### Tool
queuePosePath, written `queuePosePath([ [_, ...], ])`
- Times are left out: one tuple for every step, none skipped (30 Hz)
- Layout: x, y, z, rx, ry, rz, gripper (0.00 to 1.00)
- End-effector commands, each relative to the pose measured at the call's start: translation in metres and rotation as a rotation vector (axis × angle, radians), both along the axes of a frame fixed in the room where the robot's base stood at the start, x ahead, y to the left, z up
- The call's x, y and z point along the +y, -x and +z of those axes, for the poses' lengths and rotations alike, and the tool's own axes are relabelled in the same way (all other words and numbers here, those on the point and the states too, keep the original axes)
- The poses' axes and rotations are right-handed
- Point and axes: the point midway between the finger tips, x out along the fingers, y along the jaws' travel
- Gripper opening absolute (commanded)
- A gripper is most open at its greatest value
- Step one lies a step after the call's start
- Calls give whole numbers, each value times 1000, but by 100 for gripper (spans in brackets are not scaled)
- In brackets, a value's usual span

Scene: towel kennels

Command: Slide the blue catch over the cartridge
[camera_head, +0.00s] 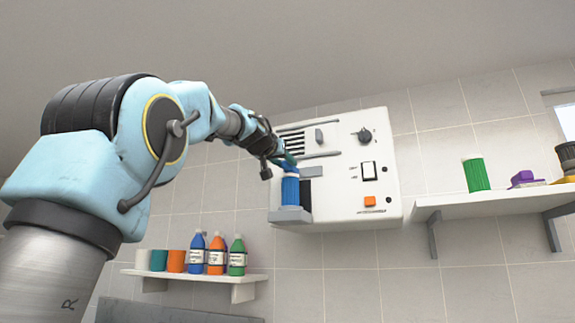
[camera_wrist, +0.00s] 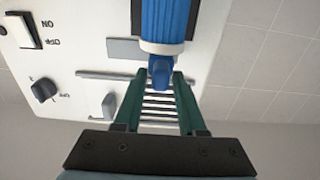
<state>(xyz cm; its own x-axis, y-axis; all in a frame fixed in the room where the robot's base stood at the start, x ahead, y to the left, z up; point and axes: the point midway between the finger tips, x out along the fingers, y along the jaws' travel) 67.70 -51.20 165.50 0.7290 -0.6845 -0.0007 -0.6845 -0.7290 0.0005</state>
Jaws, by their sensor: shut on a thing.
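The cartridge (camera_head: 290,190) is a blue ribbed cylinder with a white collar, upright at the grey cradle (camera_head: 290,214) on the white wall unit. In the wrist view the cartridge (camera_wrist: 165,20) is at top centre, with a blue knob at its collar. My gripper (camera_wrist: 160,76) is shut on this knob between its green fingers. In the head view my gripper (camera_head: 288,162) is above the cartridge. I see no clearly blue catch; a small grey slider block (camera_head: 319,136) sits between two rails and also shows in the wrist view (camera_wrist: 108,104). Whether the cartridge is fully seated is unclear.
The white unit (camera_head: 370,195) has a dark dial (camera_head: 364,136), a rocker switch (camera_head: 368,171) and an orange button (camera_head: 369,201). A lower-left shelf (camera_head: 195,276) holds bottles and cups. A right shelf (camera_head: 480,200) holds a green cylinder (camera_head: 476,174) and other items.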

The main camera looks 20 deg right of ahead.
Motion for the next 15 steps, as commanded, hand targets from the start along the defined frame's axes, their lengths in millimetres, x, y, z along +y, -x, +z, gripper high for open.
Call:
queuePosePath([
  [3,-2,1,-2,-1,7,0],
  [3,-2,1,-3,0,7,0],
  [3,-2,1,-3,0,8,44],
  [3,-2,1,-3,0,8,48],
  [3,-2,1,-3,0,8,51],
  [3,-2,1,-3,0,8,52],
  [3,-2,1,-3,0,7,52],
  [3,-2,1,-3,0,7,52],
  [3,-2,1,-3,0,7,52],
  [3,-2,1,-3,0,6,52],
  [2,-2,1,-3,0,6,52],
  [2,-1,1,-2,-1,6,52],
  [2,-1,1,-2,-1,5,52],
  [2,-1,0,-2,-1,5,52],
  [3,-1,0,-2,1,5,52],
])
